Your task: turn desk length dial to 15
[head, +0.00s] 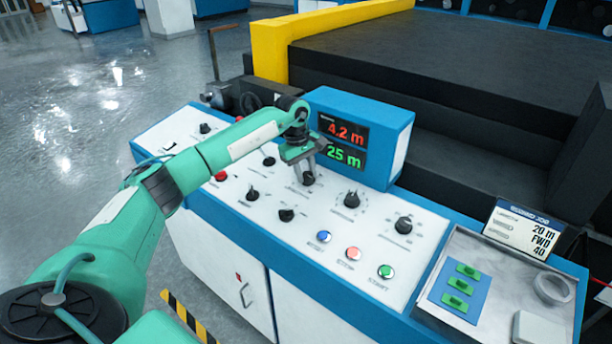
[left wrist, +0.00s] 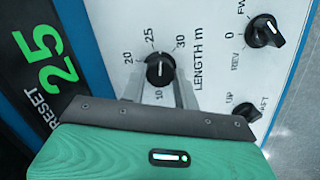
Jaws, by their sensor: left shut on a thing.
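The length dial (left wrist: 160,70) is a black knob with a white pointer line, marked LENGTH m, with 10, 20, 25 and 30 readable around it in the left wrist view. Its pointer is toward 25. In the head view the dial (head: 309,179) is partly hidden under my left gripper (head: 304,166). My left gripper is shut on the dial, a finger on each side of it, as the left wrist view shows. The display (head: 344,143) reads 4.2 m in red and 25 m in green. My right gripper is not in view.
Other black knobs stand close by, such as one to the right (head: 352,199) and the FWD/REV knob (left wrist: 264,31). Blue, red and green buttons (head: 353,253) line the front. The display's blue housing (head: 400,135) rises just behind the dial. A job card (head: 524,231) reads 20 m, FWD, 40.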

